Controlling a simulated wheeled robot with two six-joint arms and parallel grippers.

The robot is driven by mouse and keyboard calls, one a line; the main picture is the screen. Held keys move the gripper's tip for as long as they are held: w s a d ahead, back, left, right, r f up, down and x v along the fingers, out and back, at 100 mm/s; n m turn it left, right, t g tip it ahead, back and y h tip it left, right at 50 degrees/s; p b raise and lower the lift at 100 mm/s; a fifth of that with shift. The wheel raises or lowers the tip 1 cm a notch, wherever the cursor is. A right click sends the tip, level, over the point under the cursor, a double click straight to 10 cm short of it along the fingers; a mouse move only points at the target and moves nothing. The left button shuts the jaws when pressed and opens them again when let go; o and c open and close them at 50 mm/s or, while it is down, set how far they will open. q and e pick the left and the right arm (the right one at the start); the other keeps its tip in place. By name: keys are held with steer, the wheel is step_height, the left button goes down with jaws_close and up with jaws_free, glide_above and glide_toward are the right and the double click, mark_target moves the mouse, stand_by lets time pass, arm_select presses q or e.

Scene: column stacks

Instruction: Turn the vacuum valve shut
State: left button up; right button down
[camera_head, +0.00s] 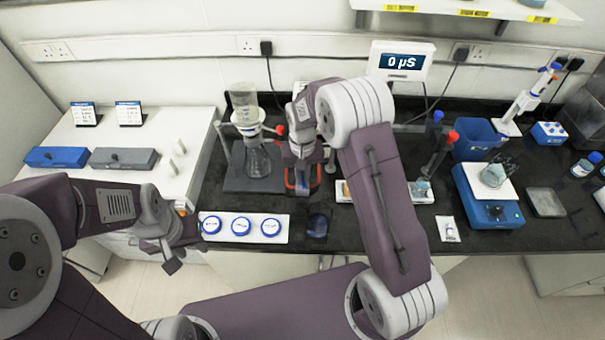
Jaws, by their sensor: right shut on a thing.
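A small red part (281,130), possibly the vacuum valve's handle, shows just left of my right wrist, beside the glass flask (257,160). The valve's body cannot be made out. An inverted clear bottle (243,105) sits above the flask. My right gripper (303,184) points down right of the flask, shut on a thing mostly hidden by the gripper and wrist. Red and blue bits show around its fingers; I cannot tell what they belong to. My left gripper (171,257) hangs empty near the bench's front edge, left of the blue-lidded jars; its opening is unclear.
Several blue-lidded jars (241,226) stand in a row on a white strip at the front edge. A meter (400,61) reads 0 µS. A blue balance (487,195) and a blue bin (478,140) stand at right. Dark bench near the front right is fairly clear.

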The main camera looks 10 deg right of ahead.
steer(key=shift+w+r+m, duration=0.1)
steer(key=shift+r+m, duration=0.05)
steer(key=shift+m, duration=1.05)
steer(key=c, duration=1.5)
jaws_free()
